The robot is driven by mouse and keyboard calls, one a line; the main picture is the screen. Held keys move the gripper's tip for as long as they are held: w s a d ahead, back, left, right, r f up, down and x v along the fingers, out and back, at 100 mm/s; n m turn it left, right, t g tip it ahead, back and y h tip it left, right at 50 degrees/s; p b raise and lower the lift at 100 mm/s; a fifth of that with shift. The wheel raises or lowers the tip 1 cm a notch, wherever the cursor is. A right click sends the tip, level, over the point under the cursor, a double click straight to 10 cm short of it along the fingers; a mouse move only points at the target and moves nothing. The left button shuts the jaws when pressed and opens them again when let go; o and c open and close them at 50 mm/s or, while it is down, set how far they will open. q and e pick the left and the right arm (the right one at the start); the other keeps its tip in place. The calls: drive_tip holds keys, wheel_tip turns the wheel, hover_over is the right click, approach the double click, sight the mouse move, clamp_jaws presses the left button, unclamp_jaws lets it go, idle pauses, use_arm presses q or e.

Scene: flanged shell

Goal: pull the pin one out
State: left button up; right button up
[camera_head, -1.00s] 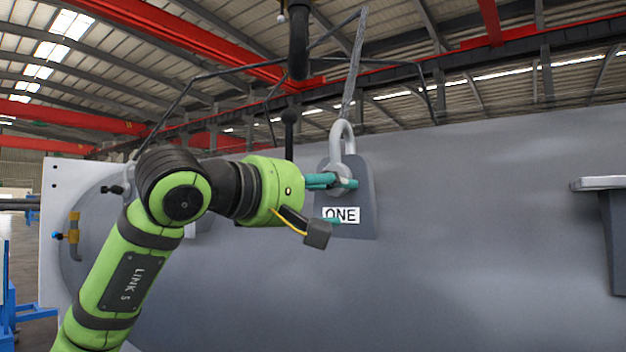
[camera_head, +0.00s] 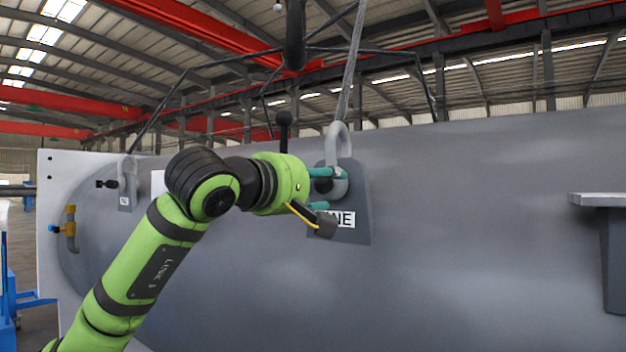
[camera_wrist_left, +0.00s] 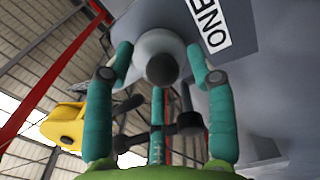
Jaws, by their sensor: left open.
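The grey lug plate (camera_head: 352,200) labelled ONE stands on the big grey shell, with a shackle (camera_head: 340,145) through it. In the left wrist view a dark round end (camera_wrist_left: 162,68), apparently of pin one, sits in the middle of a grey round boss (camera_wrist_left: 148,45). My left gripper (camera_head: 334,189) is open at this shackle from the left. In the wrist view its teal fingers are on both sides of the boss and the dark end, with a gap around the dark end. Contact with the boss cannot be told. The wrist housing hides part of the label. My right gripper is not in view.
A wire sling (camera_head: 351,65) rises from the shackle. A black knobbed rod (camera_head: 284,118) stands behind my wrist. A bracket (camera_head: 612,240) juts out at the right.

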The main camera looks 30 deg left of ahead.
use_arm(q)
clamp_jaws()
drive_tip(key=shift+s+a+f+b, duration=0.1)
drive_tip(key=shift+s+b, duration=0.2)
drive_tip(key=shift+s, duration=0.3)
drive_tip(key=shift+s+a+b, duration=0.15)
drive_tip(key=shift+s+b, duration=0.2)
drive_tip(key=shift+s, duration=0.7)
drive_tip(key=shift+s+a+b, duration=0.15)
drive_tip(key=shift+s+b, duration=0.15)
drive_tip(key=shift+s, duration=0.75)
drive_tip(key=shift+s+a+b, duration=0.2)
drive_tip(key=shift+s+b, duration=0.05)
drive_tip(key=shift+s, duration=1.15)
drive_tip(key=shift+s+a+b, duration=0.2)
drive_tip(key=shift+s, duration=1.15)
